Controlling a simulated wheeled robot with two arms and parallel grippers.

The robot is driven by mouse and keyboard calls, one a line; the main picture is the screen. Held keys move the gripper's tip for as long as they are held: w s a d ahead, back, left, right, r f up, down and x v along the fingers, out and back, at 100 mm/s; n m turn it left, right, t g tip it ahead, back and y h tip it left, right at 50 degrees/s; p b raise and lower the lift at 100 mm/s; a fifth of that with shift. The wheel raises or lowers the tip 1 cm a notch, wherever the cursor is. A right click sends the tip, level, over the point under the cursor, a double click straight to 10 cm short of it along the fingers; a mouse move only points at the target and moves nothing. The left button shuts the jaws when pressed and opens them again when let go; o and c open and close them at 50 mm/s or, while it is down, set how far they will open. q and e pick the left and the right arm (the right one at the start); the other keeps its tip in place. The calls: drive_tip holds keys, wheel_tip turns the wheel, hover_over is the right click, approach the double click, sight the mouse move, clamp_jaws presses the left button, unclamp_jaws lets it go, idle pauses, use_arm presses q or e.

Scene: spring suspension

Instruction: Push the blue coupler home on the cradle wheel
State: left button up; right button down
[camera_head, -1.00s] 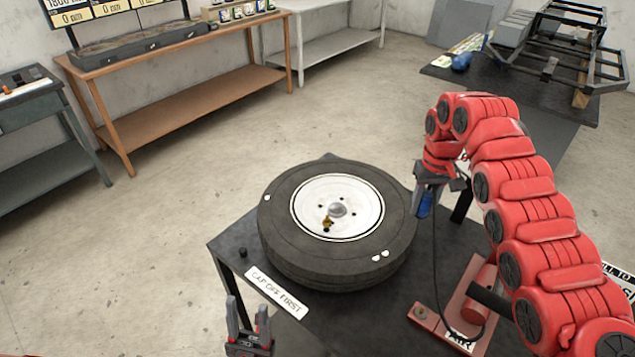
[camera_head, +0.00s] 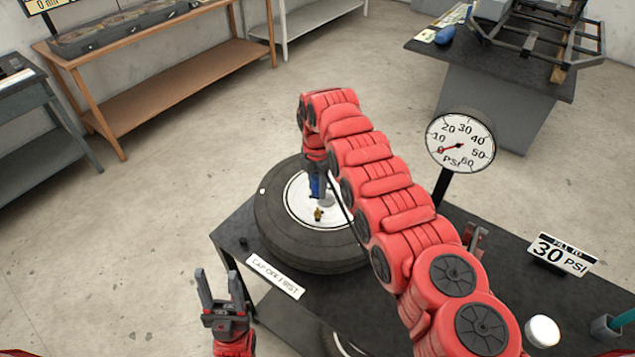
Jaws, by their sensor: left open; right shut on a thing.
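The cradle wheel lies flat on the dark table; its black tyre (camera_head: 285,245) surrounds a white rim (camera_head: 300,210). A small brass valve stem (camera_head: 318,214) stands up from the rim. My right gripper (camera_head: 316,186) is shut on the blue coupler (camera_head: 314,185) and holds it over the rim, just behind the valve in the picture. I cannot tell whether coupler and valve touch; they look apart. A dark hose runs from the coupler. My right arm covers the wheel's right side. My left gripper (camera_head: 222,290) is open and empty, in front of the table's left corner.
A pressure gauge (camera_head: 460,142) on a post has its needle near 0. A "Cap off first" label (camera_head: 275,276) and a small black cap (camera_head: 243,242) lie left of the wheel. A white round object (camera_head: 541,331) sits front right.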

drive_tip(key=shift+f+b, duration=0.15)
drive_tip(key=shift+b, duration=0.55)
wheel_tip(320, 180, down, 3)
drive_tip(key=b, duration=0.4)
drive_tip(key=shift+d+f, duration=0.1)
drive_tip(key=shift+f, duration=0.1)
drive_tip(key=shift+f+b, duration=0.75)
drive_tip(key=shift+f, duration=0.05)
drive_tip(key=shift+f+b, duration=1)
drive_tip(key=shift+f, duration=0.15)
drive_tip(key=shift+c, duration=2.2)
unclamp_jaws()
